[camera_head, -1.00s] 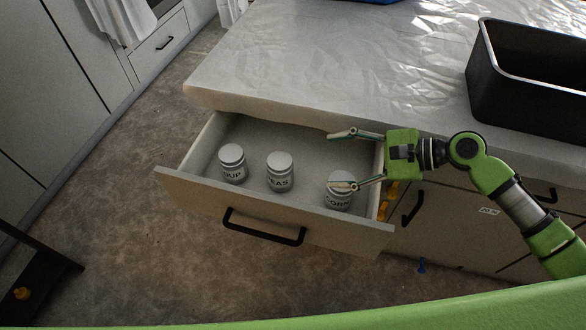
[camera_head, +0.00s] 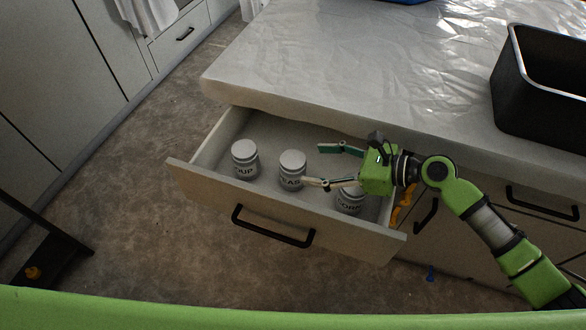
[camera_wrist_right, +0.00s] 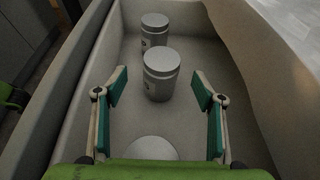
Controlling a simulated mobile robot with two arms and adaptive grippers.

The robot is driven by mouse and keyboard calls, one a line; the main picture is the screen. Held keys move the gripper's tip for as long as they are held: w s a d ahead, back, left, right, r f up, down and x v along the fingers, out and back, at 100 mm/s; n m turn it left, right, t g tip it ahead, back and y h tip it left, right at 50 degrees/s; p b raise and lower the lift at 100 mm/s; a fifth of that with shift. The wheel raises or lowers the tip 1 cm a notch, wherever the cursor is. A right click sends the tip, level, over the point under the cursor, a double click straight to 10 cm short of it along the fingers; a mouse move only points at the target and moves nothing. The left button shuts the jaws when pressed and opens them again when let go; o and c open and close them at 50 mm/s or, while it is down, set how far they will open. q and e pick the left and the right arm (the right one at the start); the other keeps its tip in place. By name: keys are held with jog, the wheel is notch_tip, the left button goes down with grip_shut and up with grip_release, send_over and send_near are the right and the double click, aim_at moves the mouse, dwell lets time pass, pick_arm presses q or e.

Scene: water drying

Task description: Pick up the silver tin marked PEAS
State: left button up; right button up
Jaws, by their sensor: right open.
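The silver tin marked PEAS (camera_head: 291,171) stands upright in the open drawer, in the middle of a row of three tins; its label reads "EAS" in the head view. In the right wrist view the middle tin (camera_wrist_right: 160,75) stands ahead, between and beyond the fingertips. My right gripper (camera_head: 322,166) is open and empty over the drawer, just right of the PEAS tin; its fingers also show in the right wrist view (camera_wrist_right: 159,88). One fingertip overlaps the tin's lower right edge in the head view; contact cannot be told. My left gripper is not in view.
The tin marked SOUP (camera_head: 245,160) stands left of PEAS. The tin marked CORN (camera_head: 350,200) is below my right gripper, partly hidden. The drawer (camera_head: 285,213) has walls around the tins. The counter (camera_head: 330,70) overhangs behind, with a black bin (camera_head: 540,90) at right.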

aim_at(295, 159)
jog(key=x, duration=0.4)
jog(key=shift+w+a+r, duration=0.2)
jog(key=shift+w+a, duration=0.05)
jog(key=shift+w, duration=0.05)
jog(key=shift+w+a+f, duration=0.15)
jog(key=shift+a+f, duration=0.05)
jog(key=shift+a, duration=0.15)
grip_shut()
